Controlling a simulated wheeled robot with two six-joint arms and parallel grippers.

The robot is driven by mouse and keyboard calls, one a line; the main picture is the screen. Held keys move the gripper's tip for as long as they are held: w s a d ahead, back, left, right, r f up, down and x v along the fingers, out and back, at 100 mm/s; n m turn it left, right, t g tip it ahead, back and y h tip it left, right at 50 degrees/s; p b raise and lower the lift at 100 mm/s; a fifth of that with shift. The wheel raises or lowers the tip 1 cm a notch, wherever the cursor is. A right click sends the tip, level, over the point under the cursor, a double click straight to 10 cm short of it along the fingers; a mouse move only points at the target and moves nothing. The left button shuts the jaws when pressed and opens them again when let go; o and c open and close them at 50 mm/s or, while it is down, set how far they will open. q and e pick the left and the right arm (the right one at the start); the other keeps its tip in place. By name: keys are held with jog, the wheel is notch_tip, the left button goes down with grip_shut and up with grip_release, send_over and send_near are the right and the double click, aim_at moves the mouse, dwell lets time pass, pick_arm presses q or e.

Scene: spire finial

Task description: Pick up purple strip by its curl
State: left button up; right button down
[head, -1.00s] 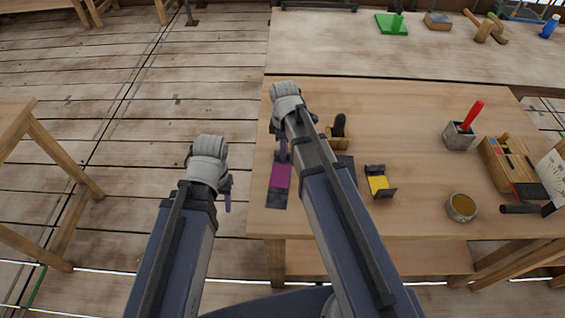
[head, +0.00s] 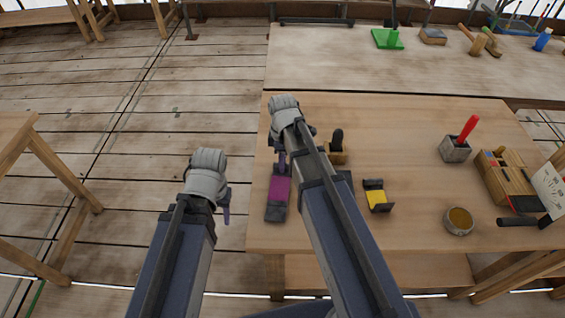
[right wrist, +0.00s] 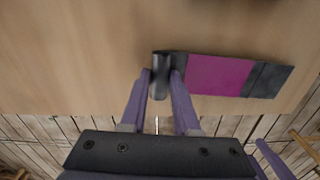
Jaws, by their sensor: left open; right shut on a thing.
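The purple strip (head: 279,190) has dark grey ends and is near the left edge of the wooden table. In the right wrist view the strip (right wrist: 220,75) extends to the right from its grey rolled curl (right wrist: 160,75). My right gripper (right wrist: 161,74) is shut on the curl, one finger on each side. In the head view my right gripper (head: 282,161) is at the strip's far end, partly hidden by my arm. I cannot tell whether the strip touches the table. My left gripper (head: 226,206) is open and empty, left of the table.
On the table (head: 420,130) are a yellow piece with dark ends (head: 378,200), a wooden block with a dark knob (head: 337,150), a round tin (head: 459,220), a grey pot with a red handle (head: 456,148) and a toolbox (head: 503,175). Open floor lies left.

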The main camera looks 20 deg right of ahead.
notch_tip(320, 180, up, 9)
jog(key=p, duration=0.8)
jog(key=shift+f, duration=0.15)
